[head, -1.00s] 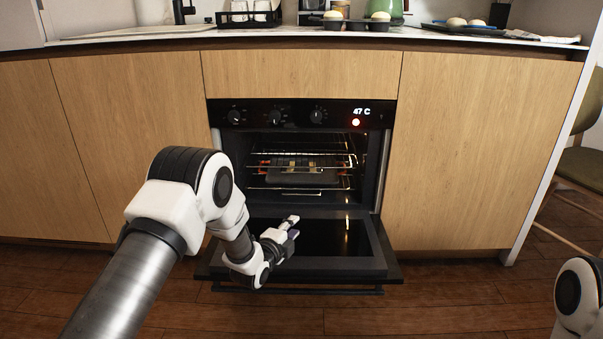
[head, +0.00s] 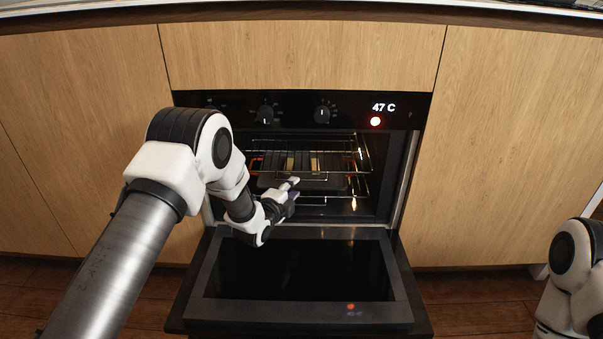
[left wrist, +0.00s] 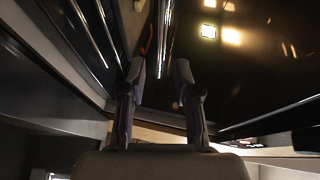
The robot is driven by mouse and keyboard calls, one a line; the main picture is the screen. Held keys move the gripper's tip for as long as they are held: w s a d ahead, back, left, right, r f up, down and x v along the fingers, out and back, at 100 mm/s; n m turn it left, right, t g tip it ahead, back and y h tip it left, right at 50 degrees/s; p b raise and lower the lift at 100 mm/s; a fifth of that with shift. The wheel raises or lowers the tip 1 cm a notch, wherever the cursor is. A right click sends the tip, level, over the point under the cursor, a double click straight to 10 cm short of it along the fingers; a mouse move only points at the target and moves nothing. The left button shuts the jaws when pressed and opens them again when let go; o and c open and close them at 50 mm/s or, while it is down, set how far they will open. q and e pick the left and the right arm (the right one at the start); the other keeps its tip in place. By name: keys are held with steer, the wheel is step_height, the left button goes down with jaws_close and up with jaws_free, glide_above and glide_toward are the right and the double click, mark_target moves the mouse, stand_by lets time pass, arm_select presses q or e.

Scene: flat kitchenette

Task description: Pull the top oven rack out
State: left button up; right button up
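The oven door (head: 300,315) is down and the oven is open. The top oven rack (head: 345,173) is a wire rack inside the cavity. My left gripper (head: 291,189) is at the oven mouth, above the inner end of the door and just below the rack's front bar in the picture. I cannot tell whether it touches the rack. In the left wrist view, the gripper's two fingers (left wrist: 158,75) stand apart with nothing clearly held between them, and thin metal bars show just beyond the tips. My right gripper is out of view.
A lower rack (head: 335,197) sits beneath, and a dark tray (head: 322,184) shows inside, partly behind my gripper. The control panel (head: 350,113) reads 47 C. Wooden cabinets (head: 510,150) flank the oven. My right arm is at the lower right.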

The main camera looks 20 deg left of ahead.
mark_target(301, 180)
arm_select(q)
steer(key=b+x, duration=0.3)
steer(key=x, duration=0.3)
steer(key=shift+w+f, duration=0.15)
steer(key=shift+w, duration=0.15)
jaws_close()
